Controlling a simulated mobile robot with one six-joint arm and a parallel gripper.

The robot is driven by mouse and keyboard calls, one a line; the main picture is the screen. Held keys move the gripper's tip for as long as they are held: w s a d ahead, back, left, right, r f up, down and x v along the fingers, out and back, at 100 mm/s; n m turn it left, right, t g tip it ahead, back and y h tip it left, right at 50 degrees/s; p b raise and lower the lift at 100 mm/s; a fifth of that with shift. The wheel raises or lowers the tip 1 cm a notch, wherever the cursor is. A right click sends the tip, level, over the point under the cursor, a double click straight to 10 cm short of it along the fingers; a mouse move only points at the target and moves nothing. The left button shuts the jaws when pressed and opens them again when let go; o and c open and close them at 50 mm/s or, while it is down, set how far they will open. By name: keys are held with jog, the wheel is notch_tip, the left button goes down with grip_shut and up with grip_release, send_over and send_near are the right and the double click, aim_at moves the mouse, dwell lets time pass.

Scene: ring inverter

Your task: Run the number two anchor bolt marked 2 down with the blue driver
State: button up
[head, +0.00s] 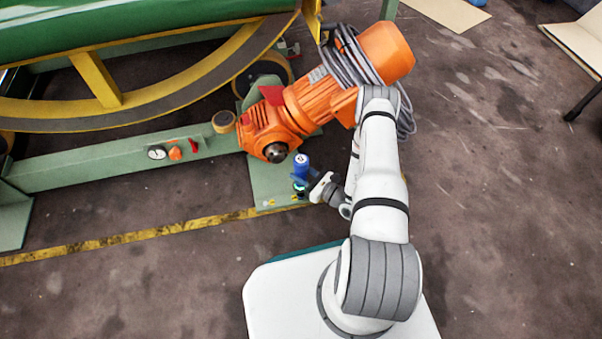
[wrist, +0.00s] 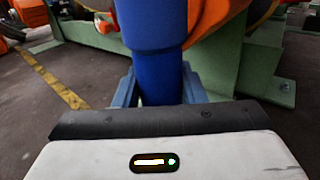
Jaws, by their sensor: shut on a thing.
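The blue driver (head: 301,164) stands roughly upright over the green foot plate (head: 268,178) in the head view. It fills the upper middle of the wrist view (wrist: 150,40). My gripper (head: 302,188) is shut on its lower part, with a finger on each side of it in the wrist view (wrist: 158,92). Small yellowish marks (head: 268,203) show along the plate's front edge; I cannot read a number on them. The bolt marked 2 cannot be made out, and the driver's lower end is hidden behind my gripper.
An orange gearmotor (head: 300,105) with a coiled grey cable (head: 352,55) stands just behind the driver. A green beam (head: 110,165) with a gauge (head: 157,153) runs left. A yellow line (head: 130,237) crosses the floor. The floor at right is mostly clear.

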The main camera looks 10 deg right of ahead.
aim_at(300, 162)
jog(key=shift+r+p, duration=1.6)
jog(key=shift+r, duration=0.75)
